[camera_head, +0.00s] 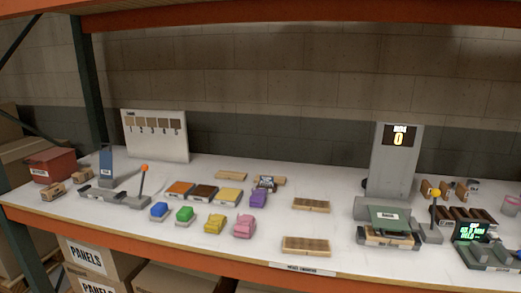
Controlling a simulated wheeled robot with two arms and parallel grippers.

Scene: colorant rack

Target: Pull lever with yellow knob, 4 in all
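A lever with a yellow knob (435,194) stands upright at the right of the white shelf, on a grey base beside a press-like machine with a green plate (388,217). Behind it a grey panel (395,165) carries a small display (399,137) that reads 0 in orange. A second lever, with an orange knob (144,168), stands at the left on another grey base. Neither of my grippers shows in the head view.
Brown wooden panels (306,245) lie nearby. A dark device with a green display (474,230) stands right of the lever. The white shelf (335,226) is bare between panels and machine.

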